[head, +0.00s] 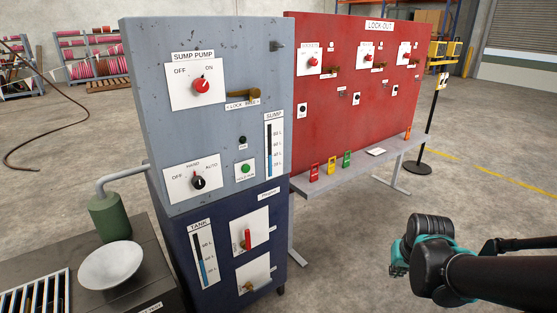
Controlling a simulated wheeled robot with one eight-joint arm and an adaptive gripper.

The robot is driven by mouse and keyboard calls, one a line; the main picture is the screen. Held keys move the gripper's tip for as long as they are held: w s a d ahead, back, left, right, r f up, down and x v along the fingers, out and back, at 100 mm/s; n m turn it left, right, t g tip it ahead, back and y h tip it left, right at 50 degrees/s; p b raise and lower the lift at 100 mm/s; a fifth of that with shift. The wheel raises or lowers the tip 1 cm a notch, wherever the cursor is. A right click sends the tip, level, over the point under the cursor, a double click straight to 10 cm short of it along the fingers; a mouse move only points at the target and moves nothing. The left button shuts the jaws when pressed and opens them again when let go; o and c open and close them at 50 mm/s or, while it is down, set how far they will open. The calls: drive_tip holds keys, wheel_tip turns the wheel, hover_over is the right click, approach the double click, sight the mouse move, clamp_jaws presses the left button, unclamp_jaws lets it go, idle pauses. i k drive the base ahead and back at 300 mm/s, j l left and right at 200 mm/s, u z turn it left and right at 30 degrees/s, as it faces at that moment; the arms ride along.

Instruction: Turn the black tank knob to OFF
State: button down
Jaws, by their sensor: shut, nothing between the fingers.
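The black knob (198,182) sits on a white plate (180,179) low on the front of the grey cabinet. The plate reads OFF at left, HAND at top and AUTO at right. A small red mark shows at the knob's upper edge, near HAND, so the knob appears to point about there and not at OFF. Nothing touches the knob. My black and teal arm (432,258) is at the lower right, well apart from the cabinet and in front of open floor. I cannot make out any gripper fingers.
The grey cabinet (150,100) also has a red SUMP PUMP knob (201,86), a brass lever (242,93) and a green button (245,168). Below is a blue section with a red-handled valve (247,238). A pale dish (111,265) and green canister (110,216) stand at left. A bench (350,168) stands behind.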

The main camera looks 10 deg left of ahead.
sight(198, 183)
drive_tip(key=u, duration=1.5)
